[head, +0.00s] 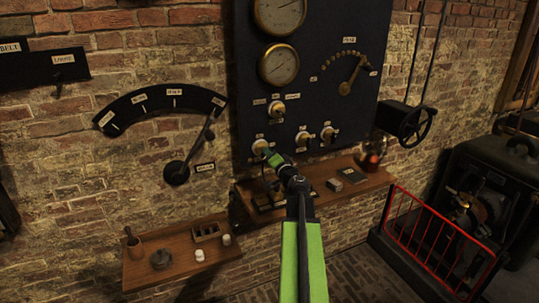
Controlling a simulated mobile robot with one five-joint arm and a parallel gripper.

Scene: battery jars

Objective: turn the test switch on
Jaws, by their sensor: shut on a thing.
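Several small round switches with pale faces sit low on the dark panel (342,90). Their labels are too small to read, so I cannot tell by name which is the test switch. My gripper (268,153) is at the lower left switch (259,146) and shut on its knob. My gripper partly covers this switch, and its exact turn cannot be told. Two other switches, a middle one (301,138) and a right one (327,134), are to the right, apart from my gripper. An upper switch (278,107) is above.
A wooden shelf (370,184) with small boxes and a jar (372,158) is below the panel. A lower shelf (150,272) holds small items. A lever (188,158) is on the left wall; a red rail (440,235) and machine (490,190) stand right.

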